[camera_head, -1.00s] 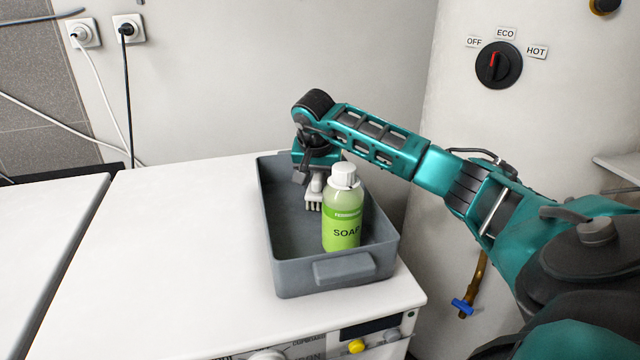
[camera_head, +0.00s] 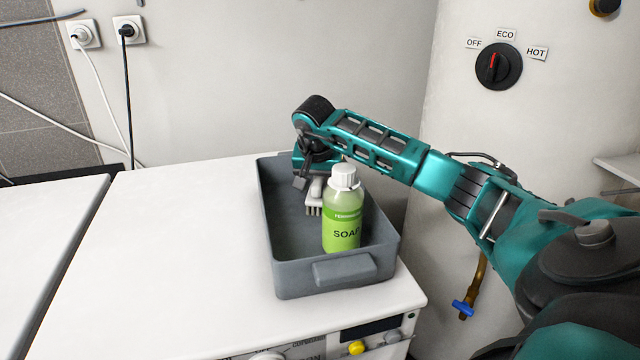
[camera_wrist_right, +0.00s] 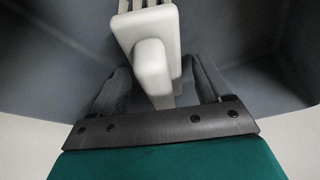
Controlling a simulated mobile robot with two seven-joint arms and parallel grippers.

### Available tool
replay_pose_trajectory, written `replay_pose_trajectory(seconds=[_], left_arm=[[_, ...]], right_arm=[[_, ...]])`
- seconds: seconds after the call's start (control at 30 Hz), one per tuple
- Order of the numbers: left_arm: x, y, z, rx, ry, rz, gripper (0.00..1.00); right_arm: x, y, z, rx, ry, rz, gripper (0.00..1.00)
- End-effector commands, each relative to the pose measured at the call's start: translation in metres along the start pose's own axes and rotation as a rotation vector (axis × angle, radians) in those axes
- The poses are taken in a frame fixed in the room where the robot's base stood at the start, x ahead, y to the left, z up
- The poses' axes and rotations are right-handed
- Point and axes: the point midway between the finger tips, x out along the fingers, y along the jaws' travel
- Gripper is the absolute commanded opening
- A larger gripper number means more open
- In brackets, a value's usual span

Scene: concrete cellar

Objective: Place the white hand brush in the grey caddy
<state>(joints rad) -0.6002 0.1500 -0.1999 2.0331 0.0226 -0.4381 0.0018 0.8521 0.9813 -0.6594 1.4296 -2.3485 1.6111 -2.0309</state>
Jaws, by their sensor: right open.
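The white hand brush (camera_head: 316,190) is inside the grey caddy (camera_head: 287,250), behind the soap bottle, with its bristles down. The bottle hides part of it. My right gripper (camera_head: 304,180) is at the back of the caddy, at the brush's handle end. In the right wrist view the brush (camera_wrist_right: 147,45) runs between the two fingers of my right gripper (camera_wrist_right: 158,90), which are spread with a gap on each side of the handle. The caddy (camera_wrist_right: 50,65) fills the background there. My left gripper is not in view.
A green soap bottle (camera_head: 342,215) with a white cap stands in the caddy, close in front of the brush. The caddy sits on a white worktop (camera_head: 180,240), clear to the left. A boiler (camera_head: 480,130) stands at the right.

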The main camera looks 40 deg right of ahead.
Motion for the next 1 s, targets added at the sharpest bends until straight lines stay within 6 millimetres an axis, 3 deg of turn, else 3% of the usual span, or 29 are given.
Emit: replay_pose_trajectory(seconds=[0.6,1.0], left_arm=[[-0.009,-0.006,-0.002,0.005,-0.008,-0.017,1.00],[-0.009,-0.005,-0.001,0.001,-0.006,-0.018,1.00]], right_arm=[[-0.110,-0.001,-0.001,-0.001,0.003,-0.004,0.77],[-0.121,0.000,-0.001,0.000,0.000,-0.001,0.77]])
